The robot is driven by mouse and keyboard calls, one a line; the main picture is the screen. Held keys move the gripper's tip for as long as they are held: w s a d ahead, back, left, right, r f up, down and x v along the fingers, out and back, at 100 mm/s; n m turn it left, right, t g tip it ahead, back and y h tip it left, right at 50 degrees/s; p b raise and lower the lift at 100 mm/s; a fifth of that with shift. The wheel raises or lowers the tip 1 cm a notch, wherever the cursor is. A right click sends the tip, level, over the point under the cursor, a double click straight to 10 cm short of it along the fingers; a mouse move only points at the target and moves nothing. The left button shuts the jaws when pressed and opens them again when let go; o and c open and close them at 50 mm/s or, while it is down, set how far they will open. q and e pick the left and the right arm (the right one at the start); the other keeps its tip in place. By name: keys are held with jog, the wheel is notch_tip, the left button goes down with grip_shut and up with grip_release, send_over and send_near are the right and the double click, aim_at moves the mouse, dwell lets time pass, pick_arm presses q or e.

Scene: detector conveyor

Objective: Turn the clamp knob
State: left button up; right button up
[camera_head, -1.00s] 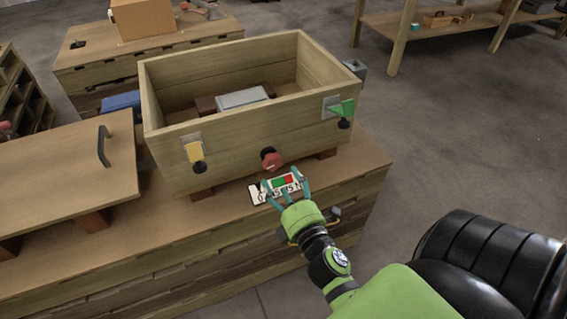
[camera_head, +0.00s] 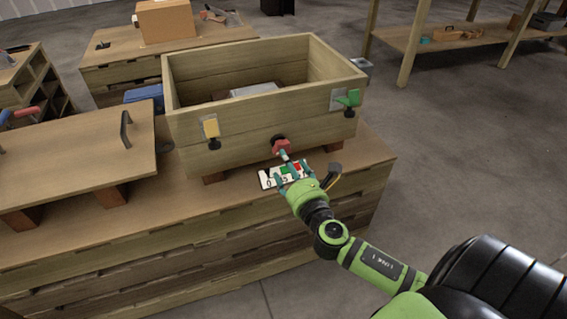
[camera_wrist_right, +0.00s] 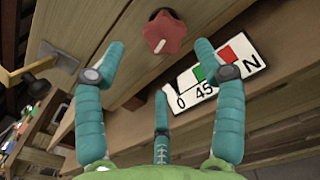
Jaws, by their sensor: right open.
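The red lobed clamp knob (camera_head: 282,147) sits on the front wall of the wooden box (camera_head: 250,137). In the right wrist view the knob (camera_wrist_right: 165,33) has a pale mark on its face and lies ahead, between the tips. My right gripper (camera_head: 286,170) is just in front of and below the knob. In its wrist view the right gripper (camera_wrist_right: 160,60) has its teal fingers spread open and empty, apart from the knob. A white dial plate (camera_wrist_right: 215,75) with green and red fields, "0", "45" and "N" lies below the knob. My left gripper is out of view.
A yellow latch (camera_head: 211,130) and a green latch (camera_head: 349,98) flank the knob on the box front. The box stands on a wooden bench (camera_head: 110,235). A lid-like board (camera_head: 75,160) with a dark handle lies at left. Floor at right is clear.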

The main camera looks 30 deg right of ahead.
aim_at(281, 147)
jog(key=shift+n, duration=0.6)
jog(key=x, duration=0.3)
jog(key=d+x, duration=0.1)
jog(key=x, duration=0.2)
jog(key=shift+r+b, duration=0.15)
jog(key=shift+b, duration=0.25)
jog(key=shift+w+d, duration=0.1)
jog(key=shift+w, duration=0.4)
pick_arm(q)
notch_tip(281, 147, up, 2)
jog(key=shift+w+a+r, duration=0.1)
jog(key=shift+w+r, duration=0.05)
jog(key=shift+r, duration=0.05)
pick_arm(e)
jog(key=c, duration=1.1)
